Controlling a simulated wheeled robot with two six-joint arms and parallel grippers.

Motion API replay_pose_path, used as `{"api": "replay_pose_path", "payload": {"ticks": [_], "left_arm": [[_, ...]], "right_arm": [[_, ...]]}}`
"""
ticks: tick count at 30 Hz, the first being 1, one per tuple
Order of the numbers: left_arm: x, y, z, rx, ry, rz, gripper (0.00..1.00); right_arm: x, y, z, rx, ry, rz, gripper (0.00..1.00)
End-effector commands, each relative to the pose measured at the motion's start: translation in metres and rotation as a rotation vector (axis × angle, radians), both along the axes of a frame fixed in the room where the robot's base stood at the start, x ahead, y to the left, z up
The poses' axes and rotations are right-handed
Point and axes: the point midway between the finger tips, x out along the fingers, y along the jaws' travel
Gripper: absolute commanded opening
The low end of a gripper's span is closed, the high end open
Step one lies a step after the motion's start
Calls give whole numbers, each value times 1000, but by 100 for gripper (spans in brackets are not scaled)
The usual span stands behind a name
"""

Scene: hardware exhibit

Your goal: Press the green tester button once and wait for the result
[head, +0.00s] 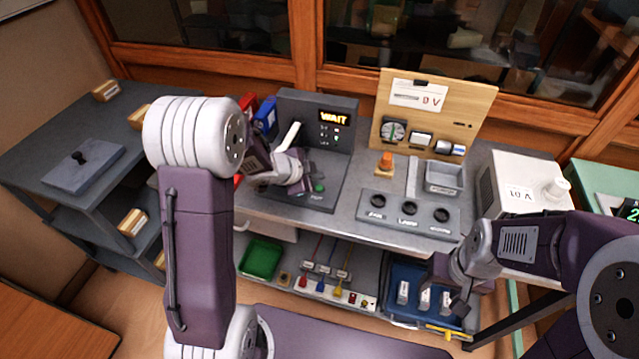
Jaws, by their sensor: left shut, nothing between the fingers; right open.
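The tester (346,150) is a dark grey unit with an upright panel and a flat base, standing on the grey bench. Its display (334,117) reads "WAIT" in orange letters, with small indicator marks below. The green button (319,187) is on the base, near its front. My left gripper (303,187) is shut and empty, low over the base just left of the button. I cannot tell whether it touches the button. My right gripper (458,303) is open and empty, in front of the bench at the right, over the blue tray (399,271).
A white lever-like part (290,136) stands close behind my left gripper. To the right are a wooden panel (470,100), an orange knob (385,161), a three-socket block (408,213) and a white box (515,170). A green tray (261,258) is on the lower shelf.

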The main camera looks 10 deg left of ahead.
Motion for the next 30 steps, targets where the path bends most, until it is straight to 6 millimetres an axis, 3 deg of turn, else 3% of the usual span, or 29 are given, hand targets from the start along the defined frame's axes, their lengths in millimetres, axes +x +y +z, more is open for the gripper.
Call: {"api": "replay_pose_path", "payload": {"ticks": [1, 9, 30], "left_arm": [[0, 0, 11, 0, 1, -1, 0], [0, 0, 33, 1, 1, -1, 0], [0, 0, 30, 0, 0, 0, 0]], "right_arm": [[0, 0, 11, 0, 0, 0, 55], [0, 0, 35, 0, 0, 0, 55], [0, 0, 32, 0, 0, 0, 55]]}}
